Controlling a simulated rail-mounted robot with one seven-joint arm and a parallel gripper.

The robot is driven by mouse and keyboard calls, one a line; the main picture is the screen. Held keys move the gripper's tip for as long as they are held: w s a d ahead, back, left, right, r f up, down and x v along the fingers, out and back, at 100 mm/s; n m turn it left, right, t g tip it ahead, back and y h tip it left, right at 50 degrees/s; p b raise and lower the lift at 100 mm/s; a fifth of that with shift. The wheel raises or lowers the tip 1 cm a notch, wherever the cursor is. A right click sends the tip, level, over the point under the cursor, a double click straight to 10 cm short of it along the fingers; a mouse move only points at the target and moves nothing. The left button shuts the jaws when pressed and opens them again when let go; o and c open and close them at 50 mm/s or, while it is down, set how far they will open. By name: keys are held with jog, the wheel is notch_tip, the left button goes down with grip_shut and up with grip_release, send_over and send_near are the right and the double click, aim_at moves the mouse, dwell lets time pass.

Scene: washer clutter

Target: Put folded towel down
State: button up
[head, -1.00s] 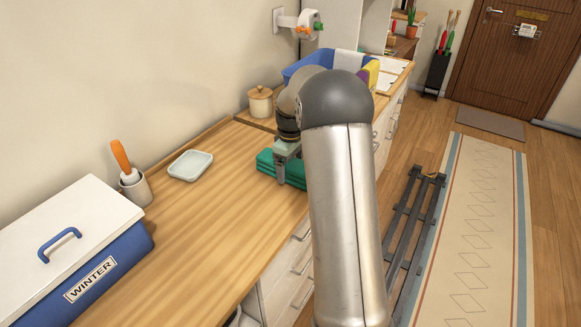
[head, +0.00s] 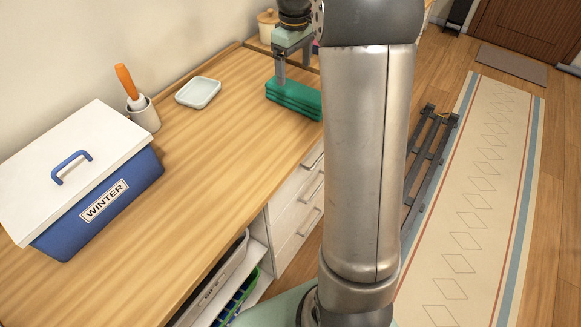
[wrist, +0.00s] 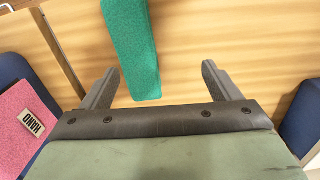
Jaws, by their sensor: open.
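The folded green towel (head: 294,98) lies on the wooden counter near its front edge, stacked in layers. It also shows in the wrist view (wrist: 133,48), a long green strip over wood. My gripper (head: 290,70) is above the towel in the head view. My arm covers the area right of the towel.
A pale dish (head: 198,92), a pot with an orange-handled brush (head: 143,112) and a blue WINTER box (head: 95,195) stand left on the counter. Bare counter (head: 215,140) lies between. A pink surface labelled HAND (wrist: 28,125) shows in the wrist view.

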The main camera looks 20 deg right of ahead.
jog(key=s+a+f+m, duration=0.1)
jog(key=s+a, duration=0.4)
jog(key=s, duration=0.5)
jog(key=s+a+f+m, duration=0.2)
jog(key=s+a, duration=0.3)
jog(key=s, duration=0.4)
jog(key=s+a+f+m, duration=0.2)
jog(key=s+a+f, duration=0.1)
jog(key=s, duration=0.7)
jog(key=shift+s+a+f, duration=0.3)
jog(key=shift+a+f, duration=0.1)
jog(key=shift+a, duration=0.5)
jog(key=shift+m+t, duration=0.3)
jog(key=shift+t, duration=0.1)
jog(key=r+p, duration=0.1)
jog(key=r, duration=0.1)
jog(key=r+p, duration=0.4)
jog(key=shift+d, duration=0.3)
jog(key=shift+f, duration=0.1)
